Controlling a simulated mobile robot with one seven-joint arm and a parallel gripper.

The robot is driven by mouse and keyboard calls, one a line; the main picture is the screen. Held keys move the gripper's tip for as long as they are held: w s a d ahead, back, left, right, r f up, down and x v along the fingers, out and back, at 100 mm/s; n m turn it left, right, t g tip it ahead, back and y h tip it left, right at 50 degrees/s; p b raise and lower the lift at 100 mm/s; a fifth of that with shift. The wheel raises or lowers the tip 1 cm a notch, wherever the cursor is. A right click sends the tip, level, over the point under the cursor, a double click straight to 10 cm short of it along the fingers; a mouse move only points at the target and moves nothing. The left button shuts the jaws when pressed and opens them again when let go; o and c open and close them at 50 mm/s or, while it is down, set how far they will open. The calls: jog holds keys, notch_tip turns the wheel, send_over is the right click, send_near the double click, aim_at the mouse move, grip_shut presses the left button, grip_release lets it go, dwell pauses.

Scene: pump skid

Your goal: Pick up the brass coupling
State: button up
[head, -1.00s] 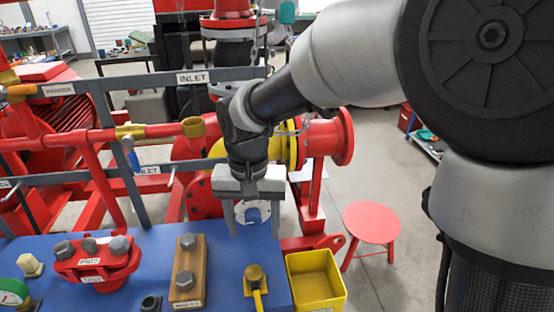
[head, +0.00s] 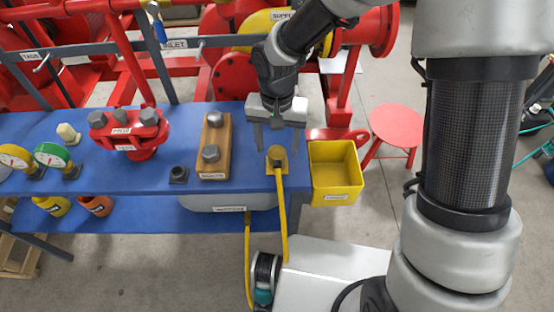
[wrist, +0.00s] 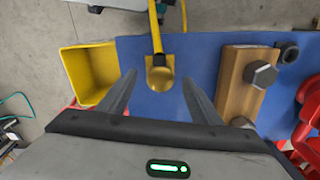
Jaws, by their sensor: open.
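The brass coupling (head: 277,158) is a small brass-yellow fitting near the front right edge of the blue bench top. A yellow hose (head: 282,215) runs from it over the front edge and down. In the wrist view the coupling (wrist: 160,76) shows in the gap between my fingertips. My gripper (head: 278,148) is open and empty, pointing down just above and behind the coupling in the head view. It also shows in the wrist view (wrist: 160,82). I cannot tell whether the fingertips reach down to the coupling's height. No contact is visible.
A yellow bin (head: 335,172) sits close to the right. A wooden block with bolts (head: 224,150) stands to the left, with a red flange (head: 130,135) beyond. Red pipework and a grey rail lie behind the bench. A red stool (head: 397,125) is at right.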

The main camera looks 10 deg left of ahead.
aim_at(277, 152)
jog(key=f, duration=0.3)
jog(key=shift+w+a+f, duration=0.1)
jog(key=shift+w+f, duration=0.1)
jog(key=shift+f, duration=0.2)
jog(key=c, duration=1.3)
jog(key=shift+o, duration=0.2)
notch_tip(277, 152, up, 10)
jog(key=shift+r+p, duration=0.1)
jog(key=shift+p, duration=0.25)
